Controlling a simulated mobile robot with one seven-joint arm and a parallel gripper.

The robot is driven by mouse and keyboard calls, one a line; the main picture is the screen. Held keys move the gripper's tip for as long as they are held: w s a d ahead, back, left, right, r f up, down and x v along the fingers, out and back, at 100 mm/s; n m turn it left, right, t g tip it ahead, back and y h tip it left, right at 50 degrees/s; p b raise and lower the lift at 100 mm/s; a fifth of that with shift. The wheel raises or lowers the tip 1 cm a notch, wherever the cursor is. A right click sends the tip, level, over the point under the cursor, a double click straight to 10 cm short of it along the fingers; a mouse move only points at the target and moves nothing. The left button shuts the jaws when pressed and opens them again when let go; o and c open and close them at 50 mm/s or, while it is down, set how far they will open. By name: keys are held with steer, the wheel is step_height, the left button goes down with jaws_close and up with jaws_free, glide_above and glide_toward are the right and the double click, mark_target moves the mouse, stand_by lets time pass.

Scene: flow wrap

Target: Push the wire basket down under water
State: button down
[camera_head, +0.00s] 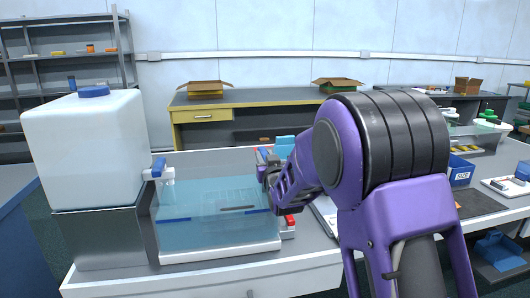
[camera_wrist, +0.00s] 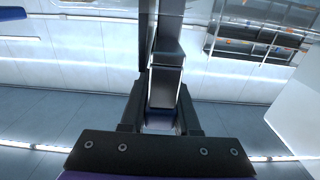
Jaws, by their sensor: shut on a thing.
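A clear tank (camera_head: 172,232) of bluish water stands on the bench in the head view. A faint white wire basket (camera_head: 222,198) shows in it, with a dark, flat thing (camera_head: 237,208) at the basket. I cannot tell how deep the basket sits. My gripper (camera_head: 268,176) is at the tank's right side, near its upper rim. In the wrist view my gripper (camera_wrist: 162,118) is shut on a grey metal bar (camera_wrist: 166,80) between its fingers. I cannot tell whether this bar belongs to the basket. My arm hides part of the area right of the tank.
A big white container (camera_head: 88,140) with a blue cap stands on a grey box left of the tank. Its blue-handled tap (camera_head: 160,172) reaches over the tank's left edge. A red-ended thing (camera_head: 289,221) lies close to the tank's right side. A blue bin (camera_head: 460,172) stands farther right.

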steer(key=c, duration=0.9)
jaws_free()
steer(key=shift+f, duration=0.4)
steer(key=shift+o, duration=1.3)
steer(key=shift+r, duration=0.15)
steer(key=shift+s, duration=0.1)
steer(key=v, duration=1.7)
steer(key=shift+r, duration=0.2)
